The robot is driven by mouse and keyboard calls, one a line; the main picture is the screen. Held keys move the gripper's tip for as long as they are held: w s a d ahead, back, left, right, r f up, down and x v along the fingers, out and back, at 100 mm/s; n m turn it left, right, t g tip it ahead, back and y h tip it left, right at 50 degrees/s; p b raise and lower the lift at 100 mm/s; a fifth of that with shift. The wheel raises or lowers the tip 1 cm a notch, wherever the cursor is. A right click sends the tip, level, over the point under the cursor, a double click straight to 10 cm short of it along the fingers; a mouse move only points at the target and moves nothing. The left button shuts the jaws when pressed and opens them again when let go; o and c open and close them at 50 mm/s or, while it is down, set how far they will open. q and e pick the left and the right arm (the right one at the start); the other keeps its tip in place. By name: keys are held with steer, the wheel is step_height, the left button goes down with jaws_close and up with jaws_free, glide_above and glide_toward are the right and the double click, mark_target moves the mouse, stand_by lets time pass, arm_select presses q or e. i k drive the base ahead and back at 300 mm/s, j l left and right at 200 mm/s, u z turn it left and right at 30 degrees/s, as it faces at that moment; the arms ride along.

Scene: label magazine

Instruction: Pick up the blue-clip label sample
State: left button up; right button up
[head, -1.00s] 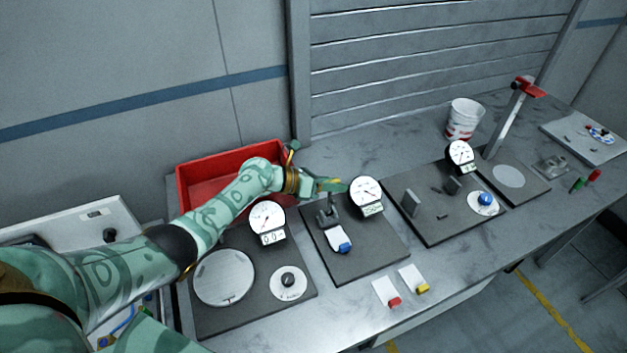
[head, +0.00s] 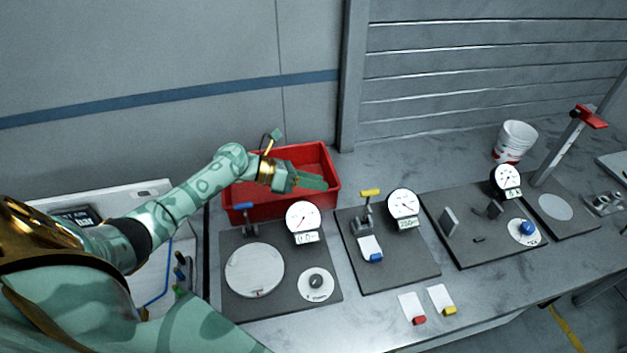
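The blue-clip label sample (head: 369,246) is a small white label with a blue clip (head: 375,258) at its near end. It lies on the second dark plate (head: 405,272), in front of a small clamp with a yellow lever (head: 370,193). My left gripper (head: 312,182) is over the red bin, up and to the left of the sample and apart from it. The view does not show clearly whether its green fingers are parted, and I see nothing held in them. My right gripper is not in view.
The red bin (head: 334,190) stands behind the first plate with a round disc (head: 254,270). Dial gauges (head: 304,217) (head: 403,203) rise from the plates. Red-clip (head: 411,306) and yellow-clip (head: 440,298) samples lie at the front edge. A white bucket (head: 514,141) stands at the back right.

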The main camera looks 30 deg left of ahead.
mark_target(371, 251)
steer(key=k+l, duration=1.15)
steer(key=k, duration=0.1)
